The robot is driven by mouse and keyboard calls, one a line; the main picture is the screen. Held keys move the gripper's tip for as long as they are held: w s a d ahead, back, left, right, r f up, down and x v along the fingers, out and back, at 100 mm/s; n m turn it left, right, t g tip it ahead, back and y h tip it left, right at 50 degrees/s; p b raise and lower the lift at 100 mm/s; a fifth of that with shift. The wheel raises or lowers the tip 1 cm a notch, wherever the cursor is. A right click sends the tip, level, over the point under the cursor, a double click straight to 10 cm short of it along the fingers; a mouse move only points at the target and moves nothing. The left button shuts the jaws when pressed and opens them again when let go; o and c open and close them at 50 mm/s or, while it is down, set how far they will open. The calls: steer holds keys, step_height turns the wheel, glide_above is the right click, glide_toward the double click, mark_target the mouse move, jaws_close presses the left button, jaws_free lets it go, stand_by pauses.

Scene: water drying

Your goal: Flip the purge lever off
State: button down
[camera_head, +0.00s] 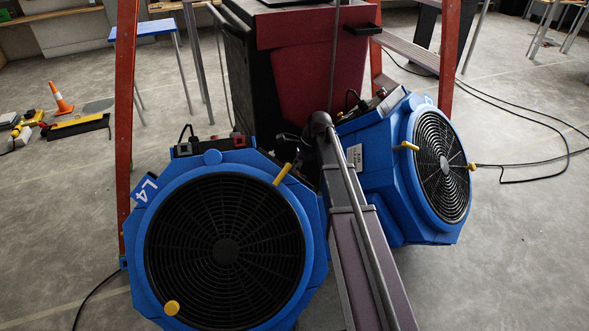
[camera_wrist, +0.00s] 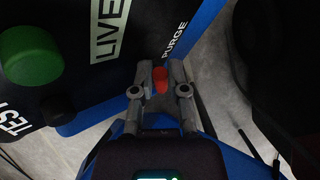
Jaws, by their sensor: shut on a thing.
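In the wrist view, a small red-tipped lever (camera_wrist: 160,77) stands beside the white PURGE label (camera_wrist: 174,40) at the edge of a dark panel with blue trim. My gripper (camera_wrist: 163,88) is shut on this lever, with one grey finger on each side of it. The lever's base is hidden between the fingers. In the head view, my arm reaches between two blue fan units, the left one marked L4 (camera_head: 316,237) and the right one (camera_head: 378,165). My gripper and the lever cannot be made out there.
The panel (camera_wrist: 88,75) also carries a large green knob (camera_wrist: 30,55), a dark knob (camera_wrist: 57,108), and LIVE and TEST labels. A red and black cabinet (camera_head: 310,75) stands behind the fans. Orange uprights flank them, and black cables (camera_head: 540,165) lie on the right floor.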

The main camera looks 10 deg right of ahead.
steer(key=shift+s+d+f+n+t+y+b, duration=0.1)
steer(key=shift+s+d+n+t+y+b, duration=0.25)
steer(key=shift+s+n+t+y+b, duration=0.4)
steer(key=shift+s+d+f+n+y+b, duration=0.1)
steer(key=shift+s+d+n+y+b, duration=0.1)
steer(key=shift+n+y+b, duration=0.35)
steer(key=shift+s+d+n+y+b, duration=0.1)
steer(key=shift+d+n+y+b, duration=0.15)
steer(key=shift+n, duration=0.35)
steer(key=n+y+b, duration=0.2)
steer(key=s+d+n+t+y+b, duration=0.1)
steer(key=b, duration=0.1)
steer(key=shift+f, duration=0.25)
steer(key=shift+s+d+n+y+b, duration=0.25)
steer(key=shift+n+y+b, duration=0.3)
steer(key=shift+n+b, duration=0.35)
steer(key=shift+r, duration=0.1)
steer(key=c, duration=0.9)
jaws_free()
steer(key=shift+w+a+r+p, duration=0.1)
steer(key=shift+w+r+p, duration=0.05)
steer(key=shift+p, duration=0.15)
